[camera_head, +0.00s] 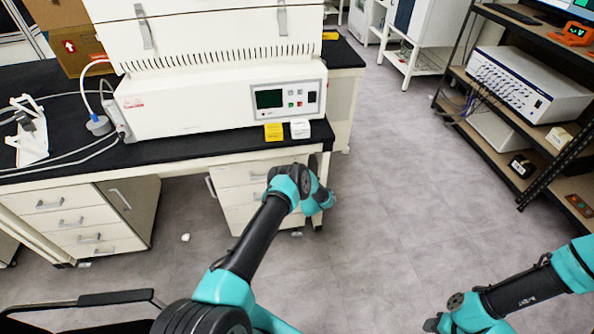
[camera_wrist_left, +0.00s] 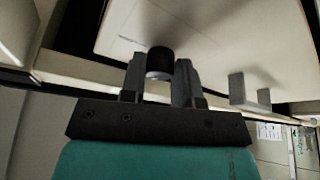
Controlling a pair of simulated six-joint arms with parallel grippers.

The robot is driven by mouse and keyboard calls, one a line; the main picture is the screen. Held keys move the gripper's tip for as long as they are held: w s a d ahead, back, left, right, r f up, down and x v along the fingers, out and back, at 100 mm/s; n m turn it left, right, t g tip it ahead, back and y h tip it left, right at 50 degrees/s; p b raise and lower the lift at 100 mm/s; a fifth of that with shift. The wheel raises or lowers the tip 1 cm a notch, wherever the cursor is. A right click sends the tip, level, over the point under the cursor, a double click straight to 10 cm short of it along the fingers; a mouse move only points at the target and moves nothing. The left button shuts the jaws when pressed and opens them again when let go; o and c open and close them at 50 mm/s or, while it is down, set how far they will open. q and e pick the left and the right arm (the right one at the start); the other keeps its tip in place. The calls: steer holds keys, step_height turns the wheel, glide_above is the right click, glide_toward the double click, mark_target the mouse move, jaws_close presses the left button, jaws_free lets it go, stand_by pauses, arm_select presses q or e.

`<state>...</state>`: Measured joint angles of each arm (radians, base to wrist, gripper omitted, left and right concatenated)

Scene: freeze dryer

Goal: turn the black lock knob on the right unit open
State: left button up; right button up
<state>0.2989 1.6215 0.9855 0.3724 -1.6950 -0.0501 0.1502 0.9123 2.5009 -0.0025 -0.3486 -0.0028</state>
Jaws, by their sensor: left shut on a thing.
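In the head view my left arm reaches toward the white drawer unit (camera_head: 240,190) under the bench's right end. The knob and the left fingertips do not show clearly there.
A grey handle (camera_wrist_left: 249,92) juts from the panel right of the knob. A white instrument (camera_head: 220,100) sits on the black bench (camera_head: 190,145), with a yellow box (camera_head: 273,132) in front. Shelving (camera_head: 500,140) stands at the right. The floor between is clear.

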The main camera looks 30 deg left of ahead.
arm_select(q)
steer(key=shift+n+g, duration=0.6)
steer(key=shift+n, duration=0.8)
steer(key=o, duration=0.9)
steer(key=shift+d, duration=0.1)
steer(key=v, duration=1.7)
steer(key=shift+d+f, duration=0.15)
steer(key=shift+f, duration=0.25)
steer(key=shift+w, duration=0.15)
